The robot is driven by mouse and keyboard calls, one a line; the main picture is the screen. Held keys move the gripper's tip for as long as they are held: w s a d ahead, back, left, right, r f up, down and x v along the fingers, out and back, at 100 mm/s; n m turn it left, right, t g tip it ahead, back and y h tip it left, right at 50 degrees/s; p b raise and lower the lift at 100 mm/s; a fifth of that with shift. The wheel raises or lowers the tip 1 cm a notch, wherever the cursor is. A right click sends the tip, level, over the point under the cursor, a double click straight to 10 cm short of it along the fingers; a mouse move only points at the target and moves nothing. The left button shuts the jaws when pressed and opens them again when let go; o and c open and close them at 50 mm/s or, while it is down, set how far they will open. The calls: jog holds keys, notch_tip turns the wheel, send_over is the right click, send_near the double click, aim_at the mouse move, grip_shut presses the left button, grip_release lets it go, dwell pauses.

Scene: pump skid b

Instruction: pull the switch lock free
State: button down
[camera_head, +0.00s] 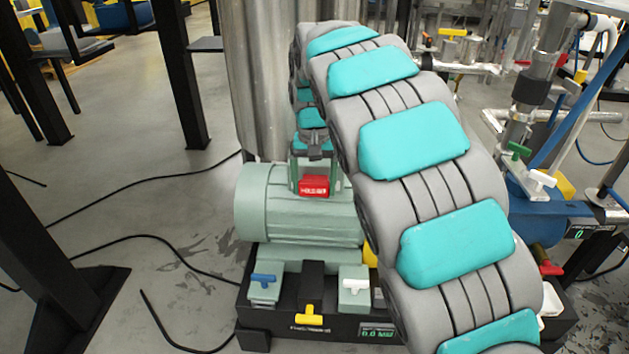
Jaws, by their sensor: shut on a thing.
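A red block with pale lettering, which looks like the switch lock (314,190), shows in front of the pale green motor (285,212). My gripper (314,181) reaches down from above, with its two fingers on either side of the red block, shut on it. I cannot tell whether the block still touches anything behind or below it. My large grey and teal arm hides the right side of the motor and part of the base.
A metal tank (262,80) stands behind. Pipes and valves (525,110) crowd the right. Black cables lie on the floor at left.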

aim_at(314, 182)
jog(key=shift+s+f, duration=0.1)
jog(key=shift+s, duration=0.05)
grip_release()
notch_tip(314, 182, up, 7)
jog(key=shift+f, duration=0.1)
jog(key=shift+r, duration=0.6)
